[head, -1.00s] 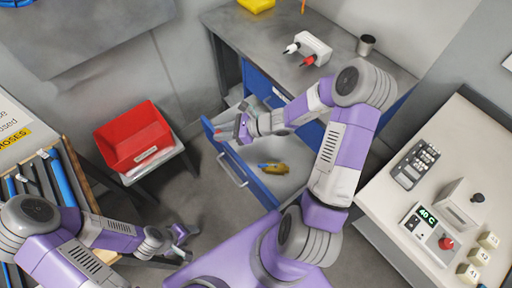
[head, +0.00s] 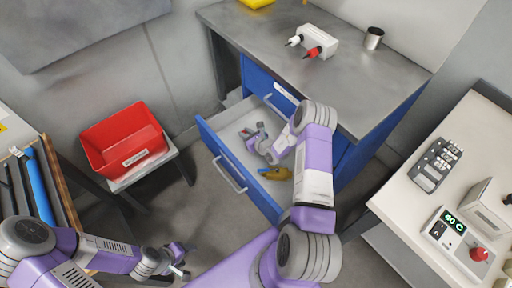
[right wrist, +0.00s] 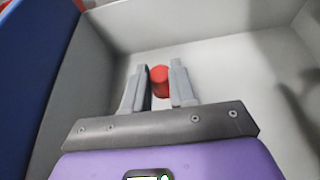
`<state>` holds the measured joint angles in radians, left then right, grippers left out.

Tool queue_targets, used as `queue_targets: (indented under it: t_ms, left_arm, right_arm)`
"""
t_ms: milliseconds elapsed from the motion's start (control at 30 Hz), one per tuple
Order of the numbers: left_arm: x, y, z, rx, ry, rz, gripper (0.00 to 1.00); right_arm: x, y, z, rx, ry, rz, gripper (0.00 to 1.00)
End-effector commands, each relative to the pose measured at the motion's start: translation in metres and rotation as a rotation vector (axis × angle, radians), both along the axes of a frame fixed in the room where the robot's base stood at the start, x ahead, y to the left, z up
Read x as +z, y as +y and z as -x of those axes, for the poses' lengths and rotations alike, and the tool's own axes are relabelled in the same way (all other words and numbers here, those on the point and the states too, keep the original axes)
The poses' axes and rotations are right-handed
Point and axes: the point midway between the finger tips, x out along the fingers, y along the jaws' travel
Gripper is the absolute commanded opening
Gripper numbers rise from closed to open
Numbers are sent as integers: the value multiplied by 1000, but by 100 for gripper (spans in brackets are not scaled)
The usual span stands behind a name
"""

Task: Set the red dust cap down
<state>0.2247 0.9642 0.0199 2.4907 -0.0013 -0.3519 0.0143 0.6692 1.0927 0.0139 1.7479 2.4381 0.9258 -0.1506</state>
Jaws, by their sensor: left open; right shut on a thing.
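The red dust cap (right wrist: 160,78) shows in the right wrist view between the fingertips of my right gripper (right wrist: 158,92). It is a short red cylinder just above or at the drawer's pale floor; I cannot tell whether it touches. In the head view my right gripper (head: 252,132) reaches down inside the open blue drawer (head: 222,170), and I cannot make the cap out there. My left gripper (head: 182,260) is open and empty at the lower left, away from the drawer.
A yellowish-brown item (head: 273,173) lies in the drawer's near part. A white block with red and white plugs (head: 318,41) and a metal cup (head: 373,38) stand on the bench (head: 270,30). A red bin (head: 124,138) stands left on a stool. A control panel (head: 462,235) is right.

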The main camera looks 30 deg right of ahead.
Motion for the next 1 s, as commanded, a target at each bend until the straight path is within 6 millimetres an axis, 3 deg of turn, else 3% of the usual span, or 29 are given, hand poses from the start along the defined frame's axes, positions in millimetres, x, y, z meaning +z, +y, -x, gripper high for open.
queue_targets:
  t_ms: [33,267,500,867,900,1000]
  left_arm:
    - [-7,0,0,0,0,0,60]
    - [-14,0,0,0,0,0,60]
    - [-29,0,0,0,0,0,60]
    - [-27,0,0,0,0,0,60]
    - [-27,0,0,0,0,0,60]
    - [-27,0,0,0,0,0,60]
  right_arm:
    - [-13,0,0,1,1,-1,0]
    - [-31,0,0,2,0,0,0]
    - [-63,1,0,3,0,-1,0]
    - [-65,1,0,3,0,-1,0]
    - [-64,0,0,2,-1,0,30]
    - [-64,0,0,2,-1,0,45]
